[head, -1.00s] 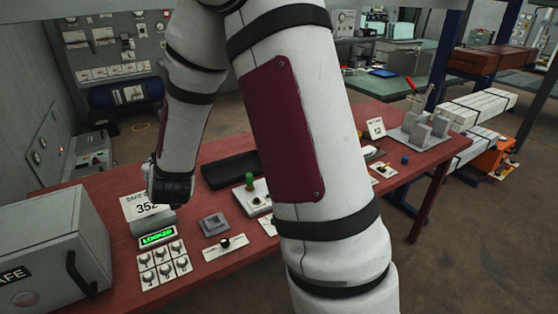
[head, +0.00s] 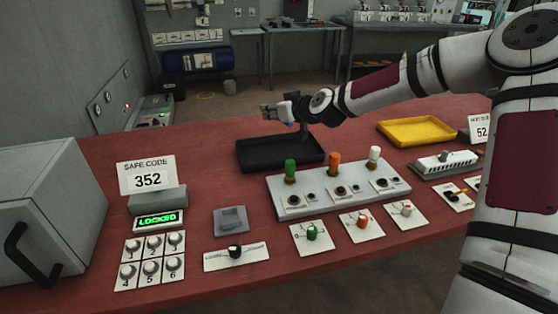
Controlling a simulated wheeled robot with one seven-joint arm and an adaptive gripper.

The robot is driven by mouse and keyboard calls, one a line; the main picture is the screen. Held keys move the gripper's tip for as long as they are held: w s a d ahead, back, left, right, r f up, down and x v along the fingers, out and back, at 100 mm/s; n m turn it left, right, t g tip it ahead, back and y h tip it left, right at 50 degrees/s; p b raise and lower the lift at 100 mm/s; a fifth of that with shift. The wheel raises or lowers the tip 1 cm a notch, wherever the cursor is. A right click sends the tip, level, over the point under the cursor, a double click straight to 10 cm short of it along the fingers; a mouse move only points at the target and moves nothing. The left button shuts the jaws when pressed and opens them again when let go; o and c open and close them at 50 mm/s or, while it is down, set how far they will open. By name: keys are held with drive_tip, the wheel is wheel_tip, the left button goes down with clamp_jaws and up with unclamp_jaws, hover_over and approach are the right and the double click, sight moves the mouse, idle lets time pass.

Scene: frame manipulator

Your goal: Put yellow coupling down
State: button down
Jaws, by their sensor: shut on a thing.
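My gripper (head: 268,112) is at the far side of the red table, above the back of the black tray (head: 243,170). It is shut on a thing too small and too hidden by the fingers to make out. A small bluish patch shows under the gripper. I cannot make out a yellow coupling anywhere in view. The black tray looks empty. A yellow tray (head: 418,140) lies further right on the table and also looks empty.
A grey panel (head: 277,207) with green, orange and white upright knobs stands in front of the black tray. A safe (head: 40,200), a keypad (head: 150,262) and a code sign (head: 147,176) are at left. Bare table (head: 205,165) lies left of the black tray.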

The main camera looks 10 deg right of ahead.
sight(274, 149)
drive_tip(key=shift+w+d, duration=0.15)
drive_tip(key=shift+w, duration=0.25)
drive_tip(key=shift+f+y, duration=0.3)
drive_tip(key=shift+f, duration=0.1)
wheel_tip(274, 149, down, 9)
drive_tip(key=shift+b, duration=0.6)
drive_tip(key=shift+f+b, duration=0.35)
drive_tip(key=shift+f, duration=0.15)
drive_tip(key=shift+f, duration=0.15)
drive_tip(key=c, duration=1.2)
unclamp_jaws()
drive_tip(key=shift+c, duration=0.2)
